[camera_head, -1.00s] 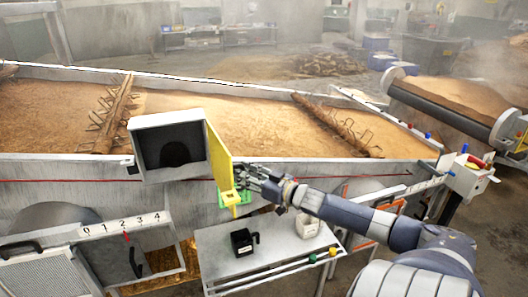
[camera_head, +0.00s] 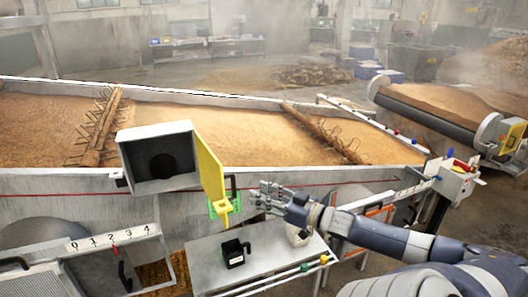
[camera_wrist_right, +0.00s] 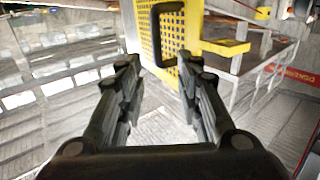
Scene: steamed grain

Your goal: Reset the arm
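My right gripper (camera_head: 266,197) is open and empty, just right of the yellow door (camera_head: 210,168) of a grey box. In the right wrist view its two fingers (camera_wrist_right: 160,78) are spread, with nothing between them. The yellow door stands swung open; its black handle (camera_head: 232,186) shows left of my fingertips, with a gap between in the head view. The yellow perforated panel (camera_wrist_right: 192,22) and black handle (camera_wrist_right: 161,48) show ahead of the fingers in the right wrist view. My left gripper is not in view.
The grey box (camera_head: 158,183) sits at the front of a long grain trough (camera_head: 60,181). Below my right gripper is a metal table (camera_head: 208,264) with a black cup (camera_head: 234,256) and a whitish container (camera_head: 298,237), partly behind my arm. A control box (camera_head: 452,184) stands right.

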